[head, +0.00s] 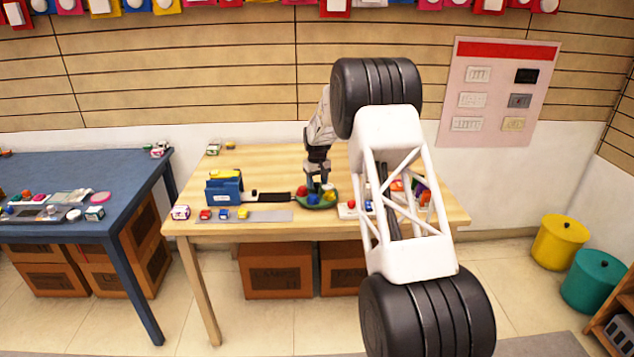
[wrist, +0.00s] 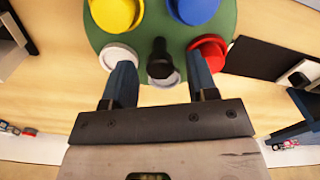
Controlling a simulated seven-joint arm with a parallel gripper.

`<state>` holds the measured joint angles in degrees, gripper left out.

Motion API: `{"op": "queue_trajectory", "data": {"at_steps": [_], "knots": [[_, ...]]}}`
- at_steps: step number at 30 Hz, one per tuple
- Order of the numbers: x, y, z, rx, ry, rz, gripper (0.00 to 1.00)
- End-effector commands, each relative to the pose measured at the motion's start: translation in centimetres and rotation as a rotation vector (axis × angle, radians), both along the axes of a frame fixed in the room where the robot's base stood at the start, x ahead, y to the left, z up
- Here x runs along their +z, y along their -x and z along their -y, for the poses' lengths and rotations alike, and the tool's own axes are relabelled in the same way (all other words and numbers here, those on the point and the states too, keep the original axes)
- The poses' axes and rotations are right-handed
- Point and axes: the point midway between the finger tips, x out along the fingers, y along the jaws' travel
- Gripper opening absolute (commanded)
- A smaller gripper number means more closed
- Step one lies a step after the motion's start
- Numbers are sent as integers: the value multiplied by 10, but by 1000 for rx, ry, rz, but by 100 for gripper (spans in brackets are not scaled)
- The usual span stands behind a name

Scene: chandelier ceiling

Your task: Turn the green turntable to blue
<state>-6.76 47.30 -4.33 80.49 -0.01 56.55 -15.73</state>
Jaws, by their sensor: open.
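The green turntable (wrist: 152,28) fills the top of the wrist view. It also shows in the head view (head: 318,205) near the table's front edge. It carries a yellow piece (wrist: 117,12), a blue piece (wrist: 194,8), a red piece (wrist: 208,50) and a whitish disc (wrist: 117,54). A black upright knob (wrist: 159,58) stands on a grey round base near its edge. My gripper (wrist: 161,78) is open, with its blue-grey fingers on either side of the knob. I cannot tell whether they touch it. The gripper also shows above the turntable in the head view (head: 315,180).
On the wooden table (head: 270,160), a blue box (head: 223,190) and a dark flat pad (head: 273,197) lie left of the turntable. A grey strip (head: 265,215) bears small colored blocks. Coloured pieces stand to the right, partly hidden by my arm. The table behind is mostly clear.

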Motion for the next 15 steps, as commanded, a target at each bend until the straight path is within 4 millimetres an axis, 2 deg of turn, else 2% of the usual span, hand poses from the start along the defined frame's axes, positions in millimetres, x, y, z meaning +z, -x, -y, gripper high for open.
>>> {"op": "queue_trajectory", "data": {"at_steps": [6,15], "knots": [[0,0,0,0,0,0,53],[0,0,0,0,0,0,7]]}}
